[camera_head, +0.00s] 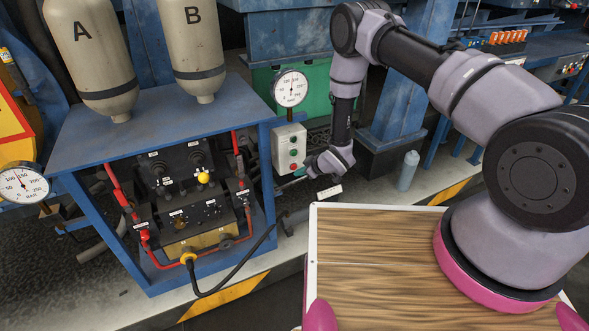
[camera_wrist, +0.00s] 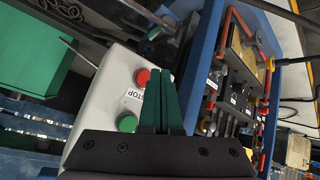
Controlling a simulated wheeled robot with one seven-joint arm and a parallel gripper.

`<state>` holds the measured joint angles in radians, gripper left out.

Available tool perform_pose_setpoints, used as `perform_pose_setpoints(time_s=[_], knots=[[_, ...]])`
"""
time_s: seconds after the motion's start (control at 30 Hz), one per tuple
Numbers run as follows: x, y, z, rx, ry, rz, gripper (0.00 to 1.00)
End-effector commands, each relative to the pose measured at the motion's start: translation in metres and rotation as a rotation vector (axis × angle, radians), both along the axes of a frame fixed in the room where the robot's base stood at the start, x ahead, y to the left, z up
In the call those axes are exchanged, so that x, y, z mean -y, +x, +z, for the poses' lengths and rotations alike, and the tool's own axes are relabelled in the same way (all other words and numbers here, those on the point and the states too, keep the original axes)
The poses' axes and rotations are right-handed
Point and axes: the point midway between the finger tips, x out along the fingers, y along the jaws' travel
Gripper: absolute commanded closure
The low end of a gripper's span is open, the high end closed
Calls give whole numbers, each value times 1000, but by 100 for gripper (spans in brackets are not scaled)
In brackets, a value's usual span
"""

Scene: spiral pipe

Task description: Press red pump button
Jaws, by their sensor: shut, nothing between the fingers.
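A pale control box (camera_head: 288,148) with small buttons stands beside the blue frame in the head view. In the wrist view the box (camera_wrist: 100,100) carries a red button (camera_wrist: 142,77) and a green button (camera_wrist: 127,123), with a STOP label near the red one. My gripper (camera_wrist: 161,73) has its two green fingers together with nothing between them. Its tips appear just right of the red button in the wrist view; whether they touch it cannot be told. In the head view my gripper (camera_head: 285,184) is low beside the box, its fingers small and hard to make out.
A blue frame (camera_head: 170,126) holds a dark valve panel (camera_head: 190,190) and red pipes left of the box. A round gauge (camera_head: 290,88) rises above the box. Tanks A (camera_head: 90,50) and B (camera_head: 193,45) stand over the frame. A bottle (camera_head: 408,171) stands right of my wrist.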

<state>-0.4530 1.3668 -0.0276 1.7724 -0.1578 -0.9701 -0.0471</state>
Motion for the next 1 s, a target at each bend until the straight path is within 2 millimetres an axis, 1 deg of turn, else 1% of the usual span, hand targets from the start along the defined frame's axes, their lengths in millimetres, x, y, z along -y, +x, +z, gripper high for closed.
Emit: perform_pose_setpoints(time_s=[0.4, 0.5, 1.0], knots=[[20, -35, 0, -3, -1, -1, 100], [23, -40, 0, -1, 0, -1, 100], [24, -41, 0, -1, 0, -1, 100]])
